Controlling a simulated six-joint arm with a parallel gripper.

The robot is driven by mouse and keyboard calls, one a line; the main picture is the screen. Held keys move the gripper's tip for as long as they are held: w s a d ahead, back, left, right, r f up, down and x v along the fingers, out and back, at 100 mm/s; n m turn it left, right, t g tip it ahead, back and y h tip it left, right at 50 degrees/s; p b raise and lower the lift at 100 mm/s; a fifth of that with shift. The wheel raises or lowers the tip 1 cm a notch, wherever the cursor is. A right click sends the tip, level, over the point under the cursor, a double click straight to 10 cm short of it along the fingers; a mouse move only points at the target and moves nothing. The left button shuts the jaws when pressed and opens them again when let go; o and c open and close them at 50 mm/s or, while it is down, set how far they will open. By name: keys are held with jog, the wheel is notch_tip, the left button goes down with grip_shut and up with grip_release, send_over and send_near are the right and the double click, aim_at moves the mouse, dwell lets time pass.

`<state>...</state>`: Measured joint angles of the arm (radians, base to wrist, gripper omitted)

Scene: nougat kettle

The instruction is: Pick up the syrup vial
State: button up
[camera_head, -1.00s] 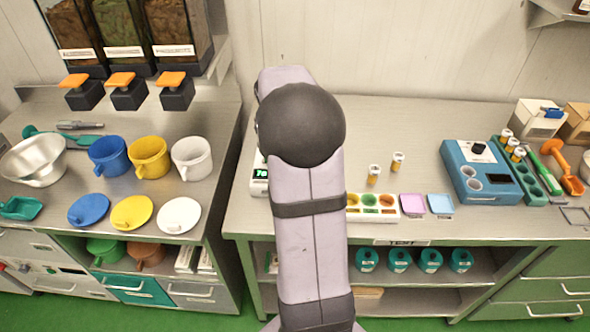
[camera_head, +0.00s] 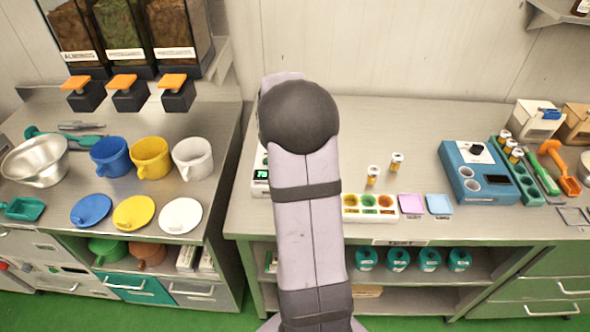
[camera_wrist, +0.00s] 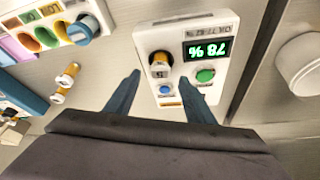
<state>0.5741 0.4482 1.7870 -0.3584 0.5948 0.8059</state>
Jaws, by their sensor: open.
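An amber vial with a pale cap marked with an S-like sign (camera_wrist: 160,64) stands in a white device with a lit display (camera_wrist: 212,50) in the wrist view. My gripper (camera_wrist: 159,80) is open, with its two blue-grey fingers pointing at the device, one to either side of the vial's line. Nothing is visibly held. Two more amber vials with white caps (camera_head: 372,176) (camera_head: 397,162) stand on the bench. Several others sit in a green rack (camera_head: 530,190). No name on any vial is readable. In the head view my arm hides the gripper and most of the device (camera_head: 261,172).
A white tray with coloured wells (camera_head: 352,214), a pink pad (camera_head: 411,204) and a light-blue pad (camera_head: 439,204) lie along the bench front. A blue machine (camera_head: 478,172) stands further right. The bench's left edge and a gap lie beside the device.

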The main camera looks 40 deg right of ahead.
jog(key=shift+p+x, duration=0.75)
jog(key=shift+x, duration=1.35)
jog(key=shift+s+a, duration=0.1)
jog(key=shift+a, duration=0.05)
jog(key=c, duration=1.2)
jog(key=shift+c, duration=0.2)
